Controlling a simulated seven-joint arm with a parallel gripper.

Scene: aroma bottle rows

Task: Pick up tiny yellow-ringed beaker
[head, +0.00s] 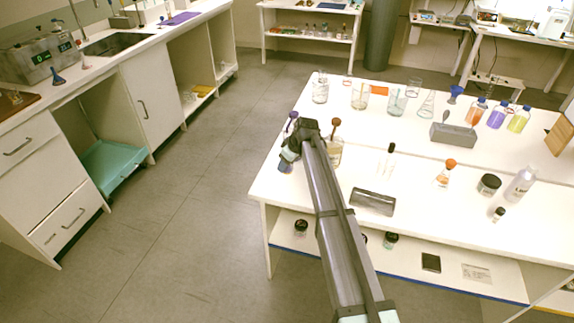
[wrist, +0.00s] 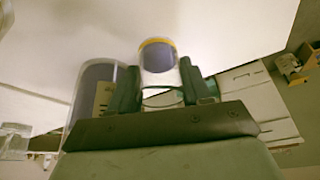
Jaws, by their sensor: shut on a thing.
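The tiny yellow-ringed beaker (wrist: 158,62) is clear glass with a yellow band around its end, and something dark shows through it. It sits between the two dark fingers of my gripper (wrist: 158,88) in the wrist view, which are shut on it. I cannot tell whether the beaker touches the table.
A larger glass vessel (wrist: 93,92) stands close on the left in the wrist view. In the head view, a beaker (head: 335,155) with a brown-topped stick is just right of my gripper. A grey block (head: 373,201) lies nearer the front. Floor is clear left of the table.

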